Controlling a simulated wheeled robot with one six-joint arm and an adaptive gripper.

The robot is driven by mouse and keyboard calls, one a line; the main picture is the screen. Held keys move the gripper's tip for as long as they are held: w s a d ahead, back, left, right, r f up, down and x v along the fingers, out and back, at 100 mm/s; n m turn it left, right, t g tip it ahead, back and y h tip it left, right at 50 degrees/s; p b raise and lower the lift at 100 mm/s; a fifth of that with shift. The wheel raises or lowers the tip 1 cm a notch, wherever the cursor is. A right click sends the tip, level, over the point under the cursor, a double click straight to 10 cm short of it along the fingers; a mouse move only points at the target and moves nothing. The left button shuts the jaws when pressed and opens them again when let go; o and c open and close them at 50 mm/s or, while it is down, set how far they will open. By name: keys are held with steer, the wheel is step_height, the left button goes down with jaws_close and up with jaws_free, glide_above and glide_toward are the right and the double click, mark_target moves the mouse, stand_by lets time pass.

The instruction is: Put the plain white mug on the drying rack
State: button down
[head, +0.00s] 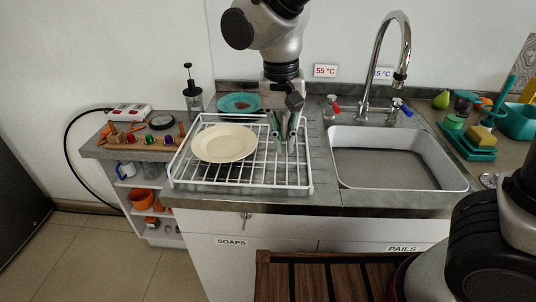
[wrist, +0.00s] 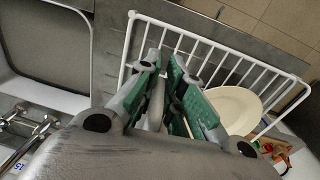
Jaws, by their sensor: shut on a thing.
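The white wire drying rack (head: 240,186) stands on the counter left of the sink, and its wires also show in the wrist view (wrist: 190,40). My gripper (head: 286,143) points down over the right part of the rack, with its green-padded fingers low among the wires. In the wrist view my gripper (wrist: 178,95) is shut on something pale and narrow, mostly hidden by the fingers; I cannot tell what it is. I cannot make out a plain white mug for certain in either view.
A cream plate (head: 224,143) lies on the rack's left part. A teal plate (head: 239,103) with a reddish item is behind. The sink (head: 395,160) and tall faucet (head: 376,60) are right. Mugs (head: 127,169) and orange pots (head: 142,199) sit on low shelves at left.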

steer(key=shift+f, duration=3.15)
steer(key=shift+f, duration=0.1)
steer(key=c, duration=1.5)
jaws_free()
steer(key=shift+c, duration=0.2)
